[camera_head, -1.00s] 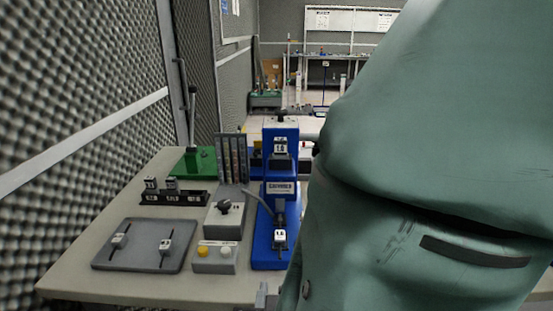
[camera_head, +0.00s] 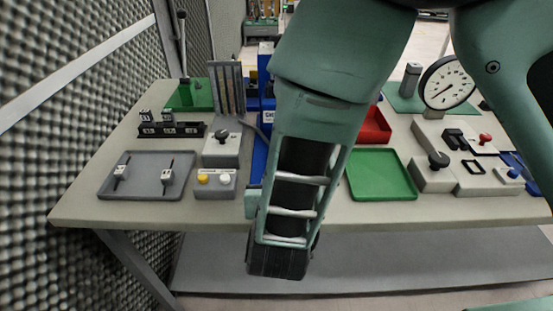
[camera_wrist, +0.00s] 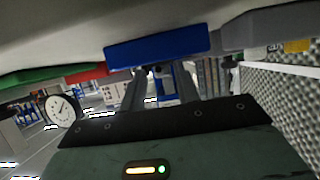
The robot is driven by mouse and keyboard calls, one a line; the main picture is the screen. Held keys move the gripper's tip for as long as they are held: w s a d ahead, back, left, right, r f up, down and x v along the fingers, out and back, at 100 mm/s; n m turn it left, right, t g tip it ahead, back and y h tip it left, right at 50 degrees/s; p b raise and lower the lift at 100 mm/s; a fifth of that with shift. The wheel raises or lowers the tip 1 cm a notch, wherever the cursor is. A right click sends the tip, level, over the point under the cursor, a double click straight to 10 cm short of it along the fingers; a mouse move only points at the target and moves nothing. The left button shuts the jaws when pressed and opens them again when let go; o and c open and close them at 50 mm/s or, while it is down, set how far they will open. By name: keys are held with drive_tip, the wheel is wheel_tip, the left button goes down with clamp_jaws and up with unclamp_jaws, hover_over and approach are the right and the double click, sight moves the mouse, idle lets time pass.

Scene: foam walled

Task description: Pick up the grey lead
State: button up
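The grey lead (camera_head: 256,131) shows in the head view as a short thin curve from beside the grey knob block to the blue stand. Its far end is hidden behind my arm. The blue stand (camera_head: 259,155) is mostly covered by my arm too. In the wrist view a blue slab (camera_wrist: 160,46) and a blue stand part (camera_wrist: 165,85) lie ahead; I cannot make out the lead there. My gripper (camera_wrist: 160,76) shows two dark fingers apart with nothing seen between them. In the head view its fingers are hidden; the wrist hangs before the table's front edge.
Left of the stand are a grey tray (camera_head: 143,188), a button box (camera_head: 214,186), a knob block (camera_head: 222,150) and a black rack (camera_head: 170,130). Right are a green tray (camera_head: 380,176), a red bin (camera_head: 375,127) and a dial gauge (camera_head: 445,83). A foam wall (camera_head: 60,150) borders the left.

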clamp_jaws()
drive_tip(key=shift+r, duration=0.15)
